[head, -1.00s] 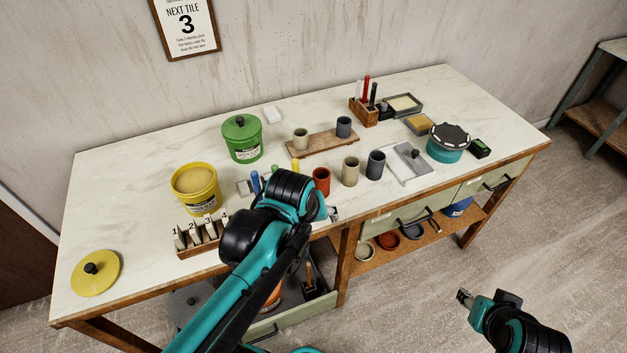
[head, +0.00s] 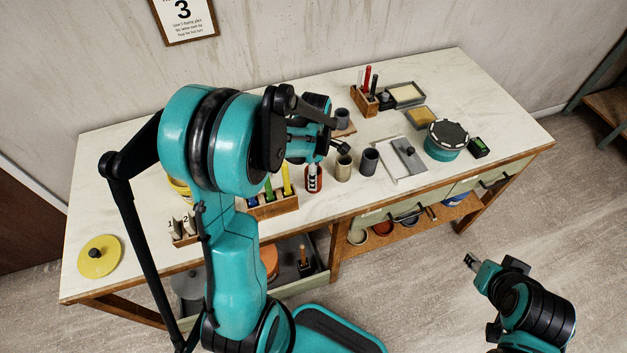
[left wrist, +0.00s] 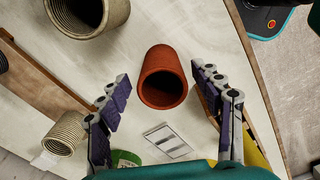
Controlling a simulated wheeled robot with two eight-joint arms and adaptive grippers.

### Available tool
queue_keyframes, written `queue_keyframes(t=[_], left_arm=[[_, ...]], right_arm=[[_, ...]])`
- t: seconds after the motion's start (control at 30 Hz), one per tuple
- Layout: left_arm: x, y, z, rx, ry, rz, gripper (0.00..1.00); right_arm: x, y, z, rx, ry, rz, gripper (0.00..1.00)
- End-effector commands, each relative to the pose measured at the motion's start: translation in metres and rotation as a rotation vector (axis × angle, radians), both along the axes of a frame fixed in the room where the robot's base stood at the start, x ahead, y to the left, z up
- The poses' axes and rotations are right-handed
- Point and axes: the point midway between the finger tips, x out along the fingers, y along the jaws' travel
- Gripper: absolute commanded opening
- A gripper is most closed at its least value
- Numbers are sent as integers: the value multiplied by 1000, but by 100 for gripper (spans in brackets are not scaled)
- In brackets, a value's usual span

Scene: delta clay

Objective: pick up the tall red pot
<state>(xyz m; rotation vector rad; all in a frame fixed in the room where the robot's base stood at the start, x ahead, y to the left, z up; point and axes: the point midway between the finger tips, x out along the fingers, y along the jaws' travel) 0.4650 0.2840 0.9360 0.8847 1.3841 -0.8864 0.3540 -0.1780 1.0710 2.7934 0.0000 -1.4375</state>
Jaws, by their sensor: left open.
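The red pot (head: 313,185) stands upright on the workbench, partly hidden by my left gripper in the head view. In the left wrist view the red pot (left wrist: 163,92) shows its open mouth, and it sits between the two spread fingers with gaps on both sides. My left gripper (left wrist: 160,78) is open and holds nothing; in the head view it (head: 315,165) is over the pot. My right gripper (head: 469,261) is off to the right, over the floor in front of the bench; its jaw state is too small to tell.
A beige pot (head: 343,168) and a dark grey pot (head: 369,161) stand just right of the red pot. A wooden rack (head: 275,206) with coloured handles is close at its left. A teal tub (head: 446,142) stands farther right. The yellow lid (head: 98,256) lies at far left.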

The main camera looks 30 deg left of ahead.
Motion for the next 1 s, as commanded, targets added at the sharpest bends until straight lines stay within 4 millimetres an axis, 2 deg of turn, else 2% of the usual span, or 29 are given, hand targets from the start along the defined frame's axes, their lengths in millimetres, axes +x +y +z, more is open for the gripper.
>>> queue_keyframes(t=[0.03, 0.2, 0.47, 0.5, 0.7, 1.0], left_arm=[[-1, 1, -12, 0, 0, 0, 66], [-2, 1, -33, 0, -1, -1, 66], [-2, 1, -35, 0, -1, -2, 66], [-2, 1, -35, 0, -1, -2, 63], [-2, 1, -35, 0, -1, -2, 10], [-2, 1, -34, 0, -1, -2, 8]], right_arm=[[0, 0, -7, 0, 0, 0, 40], [0, 0, -14, 0, 0, 0, 40], [0, 0, -14, 0, 0, 0, 40], [0, 0, -14, 0, 0, 0, 40], [0, 0, -14, 0, 0, 0, 40], [0, 0, -13, 0, 0, 0, 40]])
